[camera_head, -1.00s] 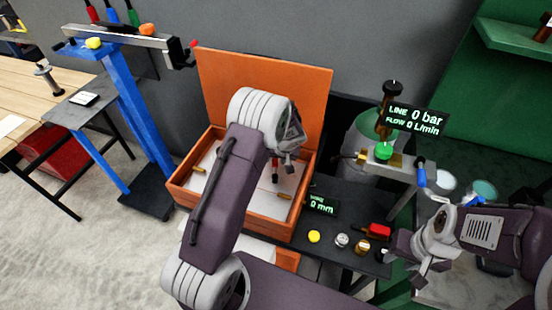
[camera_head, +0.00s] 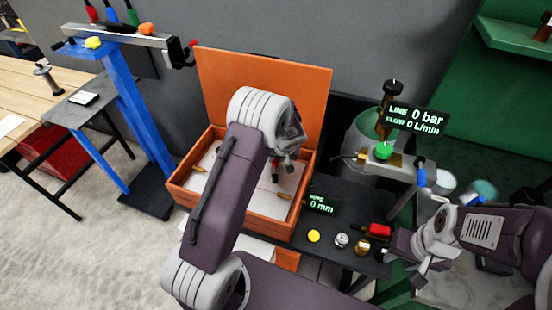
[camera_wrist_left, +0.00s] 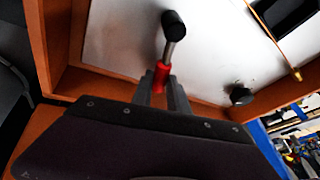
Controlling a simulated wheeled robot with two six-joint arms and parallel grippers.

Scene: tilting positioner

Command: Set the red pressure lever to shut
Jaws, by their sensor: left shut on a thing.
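The red pressure lever (camera_wrist_left: 161,74) shows in the left wrist view as a red grip on a metal rod, with a black round end (camera_wrist_left: 173,22). My left gripper (camera_wrist_left: 163,90) is shut on the red grip, with a finger on each side of it. In the head view my left gripper (camera_head: 284,163) reaches down into an open orange box, and only a small part of the lever shows below it. My right gripper (camera_head: 405,270) is at the lower right, away from the lever. It looks open and empty.
The orange box (camera_head: 250,230) has a raised lid (camera_head: 262,85) behind my left gripper and walls around it. A dark bench (camera_head: 340,205) to the right carries a yellow button, knobs and a red part. A display (camera_head: 412,117) reads 0 bar and 0 L/min.

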